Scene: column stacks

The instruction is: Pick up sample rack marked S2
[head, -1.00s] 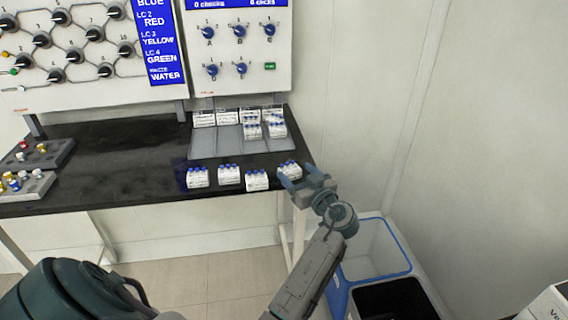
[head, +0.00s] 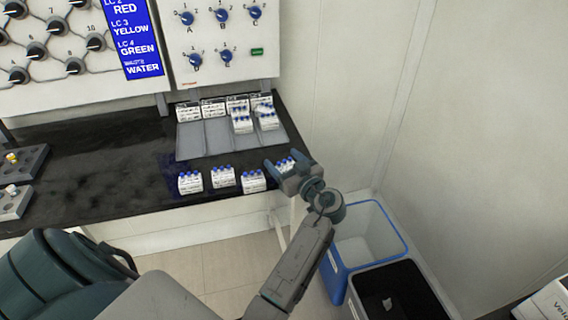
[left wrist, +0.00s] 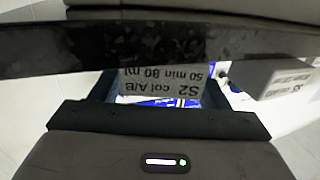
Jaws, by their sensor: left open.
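The sample rack marked S2 (head: 287,163) is a small white block with blue caps near the right front edge of the black bench. My left gripper (head: 286,170) is open at this rack, partly hiding it in the head view. In the left wrist view the S2 label (left wrist: 160,86) appears upside down between the two open fingers (left wrist: 160,95), one on each side. I cannot tell whether the fingers touch the rack. My right gripper is not in view.
Several similar racks (head: 253,181) stand in a row to the left. A grey sloped holder (head: 190,137) behind has racks in its right slots. Another rack (left wrist: 290,80) is close beside one finger in the wrist view. A blue-rimmed bin (head: 398,232) stands below right.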

